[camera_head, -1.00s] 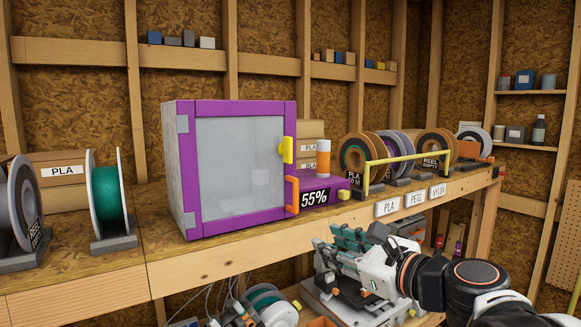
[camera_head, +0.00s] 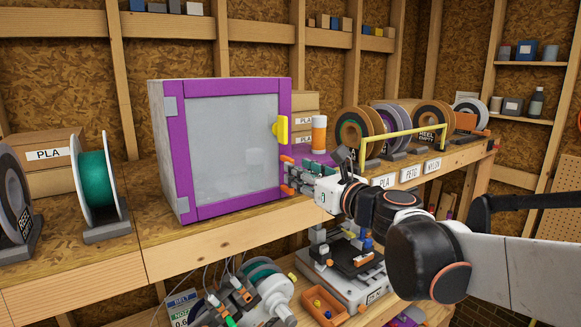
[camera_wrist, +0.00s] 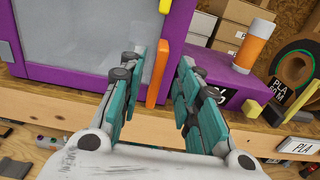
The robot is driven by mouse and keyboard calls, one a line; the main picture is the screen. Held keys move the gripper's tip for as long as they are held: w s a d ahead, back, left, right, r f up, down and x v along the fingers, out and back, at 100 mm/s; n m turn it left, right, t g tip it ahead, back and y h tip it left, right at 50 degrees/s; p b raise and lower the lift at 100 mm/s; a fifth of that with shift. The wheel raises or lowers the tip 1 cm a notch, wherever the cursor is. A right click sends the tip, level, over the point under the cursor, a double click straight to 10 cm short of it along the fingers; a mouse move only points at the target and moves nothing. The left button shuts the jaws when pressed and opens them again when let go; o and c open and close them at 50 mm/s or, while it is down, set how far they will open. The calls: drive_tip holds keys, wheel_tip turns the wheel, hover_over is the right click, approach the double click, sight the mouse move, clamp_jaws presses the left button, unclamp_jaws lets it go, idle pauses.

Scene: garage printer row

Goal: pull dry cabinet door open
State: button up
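The dry cabinet (camera_head: 168,150) stands on the bench, with a purple-framed, clear-paned door (camera_head: 235,140) that looks shut. Grey hinges sit on the door's left side. A yellow latch (camera_head: 280,129) is on its right edge, also partly in the wrist view (camera_wrist: 166,5). Below it is an upright orange handle (camera_wrist: 158,74), mostly hidden behind my gripper in the head view. My gripper (camera_head: 290,176) is at the door's lower right edge. In the wrist view its teal fingers (camera_wrist: 158,85) are spread, with the handle showing in the gap between them; I cannot tell whether either finger touches it.
Right of the cabinet are a purple 55% display box (camera_wrist: 215,88), an orange-and-white cylinder (camera_head: 319,133) and a yellow rail (camera_head: 400,137) before several spools. A green spool (camera_head: 95,180) stands left. A printer (camera_head: 345,265) sits below the bench.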

sight(291, 194)
drive_tip(key=shift+x, duration=2.25)
clamp_jaws()
